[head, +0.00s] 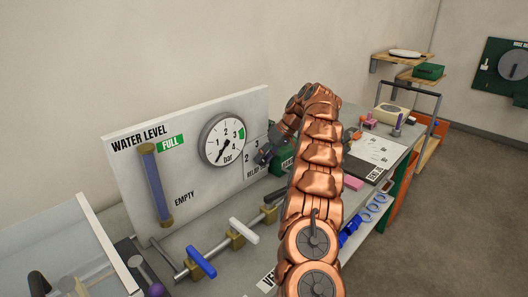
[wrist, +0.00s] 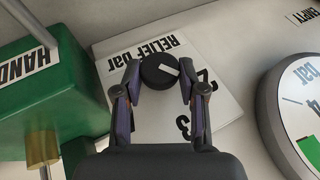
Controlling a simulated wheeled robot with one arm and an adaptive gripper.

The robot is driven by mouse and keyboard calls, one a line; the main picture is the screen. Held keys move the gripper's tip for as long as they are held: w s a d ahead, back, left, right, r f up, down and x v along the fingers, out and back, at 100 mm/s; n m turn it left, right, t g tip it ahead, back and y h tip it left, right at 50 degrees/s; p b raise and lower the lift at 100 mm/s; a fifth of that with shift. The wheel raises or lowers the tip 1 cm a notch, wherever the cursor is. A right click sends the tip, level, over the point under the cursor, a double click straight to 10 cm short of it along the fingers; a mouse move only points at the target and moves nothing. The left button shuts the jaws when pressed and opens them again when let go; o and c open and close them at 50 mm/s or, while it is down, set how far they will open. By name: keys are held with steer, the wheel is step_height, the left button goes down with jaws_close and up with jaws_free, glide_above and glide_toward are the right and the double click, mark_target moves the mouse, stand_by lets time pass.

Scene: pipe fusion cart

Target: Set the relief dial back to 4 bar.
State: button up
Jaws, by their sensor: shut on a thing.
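The relief dial (wrist: 158,70) is a round black knob with a white pointer mark, on a white plate (wrist: 130,52) lettered RELIEF bar. In the wrist view the mark points right and slightly down, roughly towards the printed 2. A 3 shows lower down; no 4 shows on the plate. My gripper (wrist: 159,82) is shut on the dial, one finger on each side. In the head view my gripper (head: 266,156) is at the plate's right part, and it and my arm hide the dial.
A pressure gauge (head: 222,140) with a green band is left of the plate. A green box (wrist: 60,95) labelled HAND stands close beside my gripper. Blue (head: 200,262) and white (head: 244,232) valve levers line the pipe in front. A water level tube (head: 156,185) is further left.

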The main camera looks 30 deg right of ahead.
steer(key=shift+d+r+y+p, duration=0.25)
steer(key=shift+y+p, duration=0.35)
steer(key=shift+p, duration=1.4)
steer(key=shift+f+m+y+p, duration=0.3)
steer(key=shift+y+p, duration=0.3)
steer(key=shift+p, duration=1.05)
steer(key=o, duration=1.1)
steer(key=shift+o, duration=0.2)
steer(key=b, duration=0.3)
steer(key=shift+a+f+h+b, duration=0.15)
steer(key=shift+f+h+b, duration=0.1)
steer(key=shift+h+b, duration=0.05)
steer(key=h+b, duration=0.1)
steer(key=b, duration=0.2)
steer(key=h+b, duration=0.1)
steer(key=b, duration=0.3)
steer(key=shift+a+r+n+h, duration=0.2)
steer(key=shift+n+h, duration=0.1)
steer(key=shift+n, duration=0.1)
steer(key=shift+s+h+b, duration=0.1)
steer(key=shift+h+b, duration=0.4)
steer(key=shift+b, duration=0.25)
